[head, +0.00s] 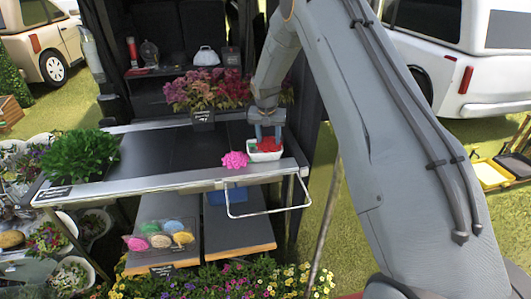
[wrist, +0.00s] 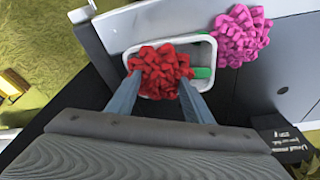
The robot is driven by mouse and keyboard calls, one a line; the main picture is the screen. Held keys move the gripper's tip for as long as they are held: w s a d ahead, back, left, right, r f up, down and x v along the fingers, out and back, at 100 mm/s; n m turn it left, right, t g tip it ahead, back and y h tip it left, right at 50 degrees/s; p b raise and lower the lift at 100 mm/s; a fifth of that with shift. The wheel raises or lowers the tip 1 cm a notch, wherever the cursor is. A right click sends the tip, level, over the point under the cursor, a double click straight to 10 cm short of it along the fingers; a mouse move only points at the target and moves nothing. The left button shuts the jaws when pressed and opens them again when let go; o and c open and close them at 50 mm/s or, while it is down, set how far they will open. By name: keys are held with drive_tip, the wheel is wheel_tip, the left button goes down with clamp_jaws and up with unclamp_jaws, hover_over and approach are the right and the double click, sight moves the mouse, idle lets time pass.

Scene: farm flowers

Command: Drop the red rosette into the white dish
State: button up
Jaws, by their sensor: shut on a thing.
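The red rosette (wrist: 160,72) is between the two fingers of my gripper (wrist: 158,98) in the wrist view, and the fingers are shut on it. In the head view the red rosette (head: 267,144) shows just under my gripper (head: 267,132). The white dish (head: 266,156) stands on the shelf directly below the rosette. In the wrist view the rosette covers much of the white dish (wrist: 206,42), and something green shows inside it. Whether the rosette touches the dish I cannot tell.
A pink rosette (head: 235,160) lies just left of the dish. Leafy green plants (head: 80,154) stand at the shelf's left end. Red and pink flowers (head: 208,90) and a small black sign (head: 202,115) are behind. A metal rail (head: 268,213) juts out in front.

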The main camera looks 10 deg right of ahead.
drive_tip(key=o, duration=1.1)
drive_tip(key=b+v, duration=0.2)
drive_tip(key=v, duration=0.4)
drive_tip(key=shift+s+r, duration=0.1)
drive_tip(key=shift+r, duration=0.15)
drive_tip(key=shift+s+a+r+b, duration=0.1)
drive_tip(key=shift+r+b, duration=0.1)
drive_tip(key=shift+r, duration=0.15)
drive_tip(key=shift+s+r+b, duration=0.1)
drive_tip(key=shift+r+b, duration=0.05)
drive_tip(key=shift+r, duration=0.15)
drive_tip(key=s+n+g+y+b, duration=0.1)
drive_tip(key=s+n, duration=0.3)
drive_tip(key=s, duration=3.3)
drive_tip(key=shift+s+d+b, duration=0.3)
drive_tip(key=shift+d+b, duration=0.05)
drive_tip(key=shift+d, duration=0.1)
